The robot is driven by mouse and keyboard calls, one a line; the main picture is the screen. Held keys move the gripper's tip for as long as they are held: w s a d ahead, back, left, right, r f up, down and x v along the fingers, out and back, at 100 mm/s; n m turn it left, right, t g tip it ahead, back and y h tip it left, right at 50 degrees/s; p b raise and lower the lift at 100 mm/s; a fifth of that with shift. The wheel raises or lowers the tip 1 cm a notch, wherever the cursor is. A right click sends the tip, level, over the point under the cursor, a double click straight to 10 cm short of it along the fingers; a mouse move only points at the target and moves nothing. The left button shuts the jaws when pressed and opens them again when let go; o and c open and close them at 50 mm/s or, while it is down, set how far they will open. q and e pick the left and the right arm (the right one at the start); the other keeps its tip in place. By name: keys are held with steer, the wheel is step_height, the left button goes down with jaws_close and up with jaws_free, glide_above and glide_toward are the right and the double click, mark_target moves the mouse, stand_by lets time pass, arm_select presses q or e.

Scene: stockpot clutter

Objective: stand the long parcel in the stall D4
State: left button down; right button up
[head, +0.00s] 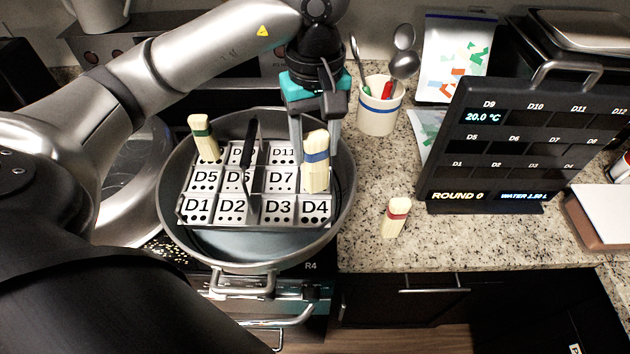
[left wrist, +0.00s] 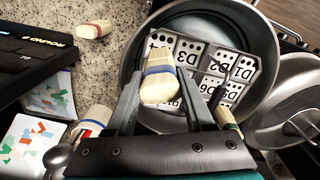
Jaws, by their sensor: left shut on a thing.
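My left gripper (head: 315,155) is shut on a pale, blue-banded parcel (head: 316,176), which I take to be the long parcel. It is roughly upright over the right column of the rack (head: 237,222), just behind the D4 label (head: 315,208). I cannot tell whether its lower end touches the rack. In the left wrist view the parcel (left wrist: 160,87) sits between both fingers and partly hides the D4 corner. The rack stands in a wide pan (head: 190,246); D8 is hidden behind the parcel and gripper. My right gripper is not in view.
A green-banded parcel (head: 205,140) stands at the rack's back left. A red-banded parcel (head: 396,218) is on the counter right of the pan. A utensil cup (head: 378,112) and a black display board (head: 530,150) stand further right. A black upright handle (head: 251,150) rises mid-rack.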

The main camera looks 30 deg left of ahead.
mark_target(315, 183)
arm_select(q)
step_height(315, 183, down, 9)
steer(key=shift+f, duration=0.1)
stand_by(0.4)
steer(key=shift+f, duration=0.1)
steer(key=shift+f, duration=0.1)
steer(key=shift+c, duration=1.4)
jaws_free()
step_height(315, 183, up, 12)
steer(key=shift+a+r, duration=0.1)
steer(key=shift+r, duration=0.1)
